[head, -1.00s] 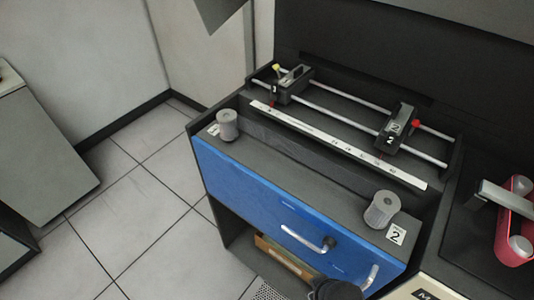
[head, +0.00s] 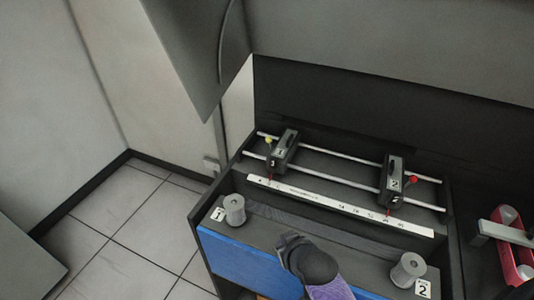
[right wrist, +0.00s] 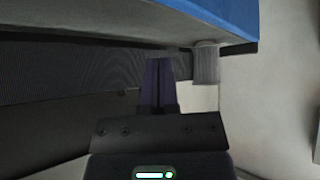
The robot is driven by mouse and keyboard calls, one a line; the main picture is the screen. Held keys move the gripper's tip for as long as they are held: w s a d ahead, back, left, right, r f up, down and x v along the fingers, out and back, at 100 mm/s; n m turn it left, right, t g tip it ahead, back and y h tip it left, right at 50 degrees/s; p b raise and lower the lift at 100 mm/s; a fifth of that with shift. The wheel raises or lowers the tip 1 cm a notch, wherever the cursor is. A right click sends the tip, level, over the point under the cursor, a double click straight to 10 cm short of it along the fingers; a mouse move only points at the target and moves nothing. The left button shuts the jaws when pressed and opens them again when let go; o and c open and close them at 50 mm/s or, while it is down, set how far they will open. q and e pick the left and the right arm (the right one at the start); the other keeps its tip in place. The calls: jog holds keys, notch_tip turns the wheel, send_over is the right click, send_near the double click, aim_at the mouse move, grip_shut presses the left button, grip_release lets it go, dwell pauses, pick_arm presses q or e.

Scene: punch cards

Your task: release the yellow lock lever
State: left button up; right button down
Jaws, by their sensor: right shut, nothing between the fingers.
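The yellow lock lever (head: 268,141) is a small knob on a thin stem. It stands on the dark carriage marked 1 (head: 284,154), at the left of the two rails in the head view. My right gripper (head: 288,240) is over the front ledge, in front of and below that carriage and apart from the lever. In the right wrist view its purple fingers (right wrist: 158,78) are together with nothing between them. The lever does not show in the wrist view. My left gripper is out of view.
A carriage marked 2 (head: 393,178) with a red knob sits at the right of the rails. A white scale strip (head: 335,204) runs in front. Grey spools stand at left (head: 234,209) and right (head: 408,270) of the ledge. A blue drawer front (head: 245,268) lies below.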

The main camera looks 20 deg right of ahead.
jog(key=w+d+r+m+t+h+p, duration=0.2)
jog(key=w+d+r+m+t+h, duration=0.1)
jog(key=w+r, duration=0.6)
jog(key=w+d+m+t, duration=0.1)
jog(key=w+d+t, duration=0.1)
jog(key=w+t, duration=0.1)
jog(key=shift+w+r, duration=0.2)
jog(key=shift+r, duration=0.1)
